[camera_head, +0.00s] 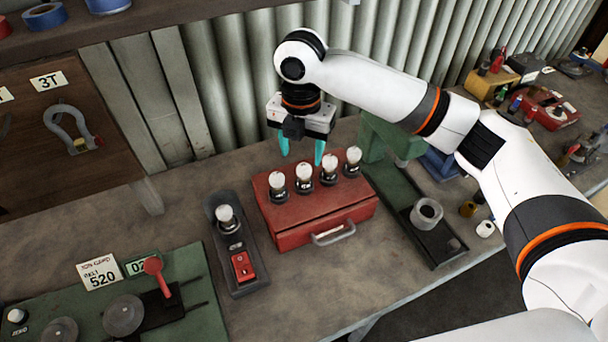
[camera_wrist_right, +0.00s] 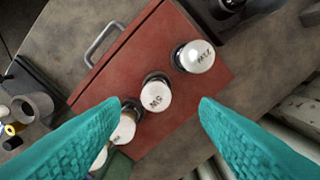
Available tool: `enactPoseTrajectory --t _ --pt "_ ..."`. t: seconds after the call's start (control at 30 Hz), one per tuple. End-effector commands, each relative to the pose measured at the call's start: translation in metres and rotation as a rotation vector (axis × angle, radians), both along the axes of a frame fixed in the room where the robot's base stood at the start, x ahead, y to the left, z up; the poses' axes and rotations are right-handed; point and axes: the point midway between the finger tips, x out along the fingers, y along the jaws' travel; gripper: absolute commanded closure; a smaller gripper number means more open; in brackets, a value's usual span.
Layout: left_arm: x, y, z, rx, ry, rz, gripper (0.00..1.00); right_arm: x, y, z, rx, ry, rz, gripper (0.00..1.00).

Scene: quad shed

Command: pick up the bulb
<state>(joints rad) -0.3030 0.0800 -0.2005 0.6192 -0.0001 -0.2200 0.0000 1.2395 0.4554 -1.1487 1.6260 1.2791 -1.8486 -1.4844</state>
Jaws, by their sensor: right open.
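Several white-topped bulbs stand upright in a row on a red box; the leftmost bulb (camera_head: 277,181) and the second bulb (camera_head: 304,173) are nearest my right gripper. In the right wrist view the bulb marked MTZ (camera_wrist_right: 197,57) and the bulb marked MG (camera_wrist_right: 156,95) show clearly. Two further bulbs are partly hidden by the left finger. My right gripper (camera_head: 302,156) is open and empty, its teal fingers pointing down above and behind the row. In the wrist view, MG lies between the fingertips (camera_wrist_right: 160,104). My left gripper is not in view.
The red box (camera_head: 322,225) has a front handle. Left of it, a dark stand (camera_head: 228,265) holds another bulb (camera_head: 225,216) and a red switch. A green-and-black fixture (camera_head: 418,215) stands on the right. A green board (camera_head: 190,265) lies front left. The bench behind the stand is clear.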

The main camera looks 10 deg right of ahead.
Motion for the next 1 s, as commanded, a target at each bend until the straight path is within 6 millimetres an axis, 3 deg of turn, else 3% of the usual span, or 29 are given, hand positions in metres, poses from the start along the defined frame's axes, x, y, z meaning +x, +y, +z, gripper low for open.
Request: enactPoseTrajectory --t 0.27,0.53,0.83,1.0 --pt "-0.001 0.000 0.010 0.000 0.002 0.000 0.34 -0.001 -0.002 -0.022 -0.001 0.002 -0.003 0.44" --pt "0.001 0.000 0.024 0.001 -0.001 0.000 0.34 -0.003 -0.005 -0.060 0.000 0.000 -0.002 0.44" --pt "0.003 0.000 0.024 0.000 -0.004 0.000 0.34 -0.003 -0.005 -0.066 0.001 -0.002 -0.001 0.44" --pt "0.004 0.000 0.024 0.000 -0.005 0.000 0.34 -0.003 -0.005 -0.066 0.001 -0.002 -0.001 0.72"
